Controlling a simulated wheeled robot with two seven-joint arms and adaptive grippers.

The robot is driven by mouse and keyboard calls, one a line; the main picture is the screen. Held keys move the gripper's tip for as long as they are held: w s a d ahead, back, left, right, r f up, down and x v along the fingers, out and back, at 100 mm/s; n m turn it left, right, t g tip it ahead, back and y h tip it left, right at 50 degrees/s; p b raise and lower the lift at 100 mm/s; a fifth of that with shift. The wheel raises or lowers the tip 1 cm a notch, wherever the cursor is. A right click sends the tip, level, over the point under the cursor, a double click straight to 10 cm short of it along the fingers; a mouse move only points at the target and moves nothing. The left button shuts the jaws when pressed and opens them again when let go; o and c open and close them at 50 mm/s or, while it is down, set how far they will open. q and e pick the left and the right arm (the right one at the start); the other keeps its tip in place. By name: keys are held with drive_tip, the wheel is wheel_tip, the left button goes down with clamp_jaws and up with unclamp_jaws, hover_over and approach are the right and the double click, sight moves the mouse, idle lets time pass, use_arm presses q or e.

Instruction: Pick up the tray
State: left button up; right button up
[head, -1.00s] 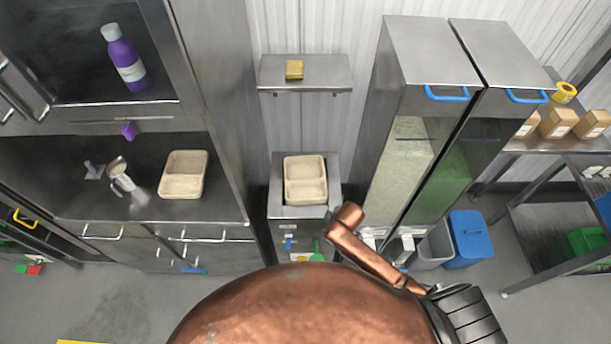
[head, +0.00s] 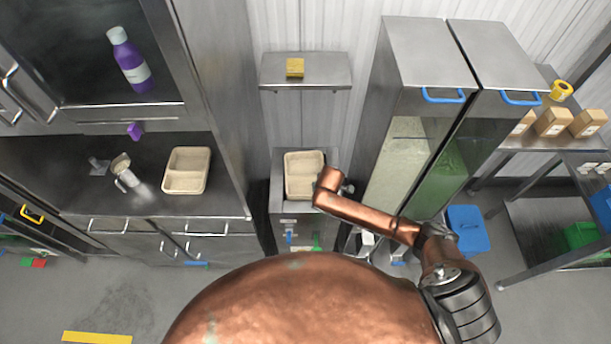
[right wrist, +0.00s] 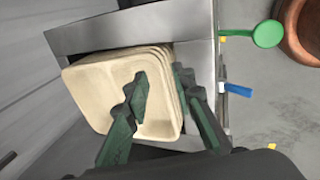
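A stack of beige two-compartment trays (head: 304,160) sits on a small metal stand below the wall shelf. It also fills the middle of the right wrist view (right wrist: 95,90), where several stacked rims show. My right gripper (right wrist: 160,76) is open and empty at the stack's right edge. Its left finger is over the top tray's inside, and its right finger is beyond the stacked rims. Whether either finger touches is unclear. In the head view my right arm partly covers the stack's right side. Another beige tray (head: 186,182) rests on the left counter. My left gripper is not in view.
A metal jug (head: 124,172) stands on the left counter (head: 85,203). Tall dispensers (head: 425,55) rise close to the right of the stand (head: 296,219). A wall shelf (head: 325,72) with a yellow sponge (head: 295,67) is above. A green round tool (right wrist: 268,33) hangs on the stand's front.

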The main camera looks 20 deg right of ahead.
drive_tip(key=x, duration=0.3)
drive_tip(key=shift+c, duration=0.6)
clamp_jaws()
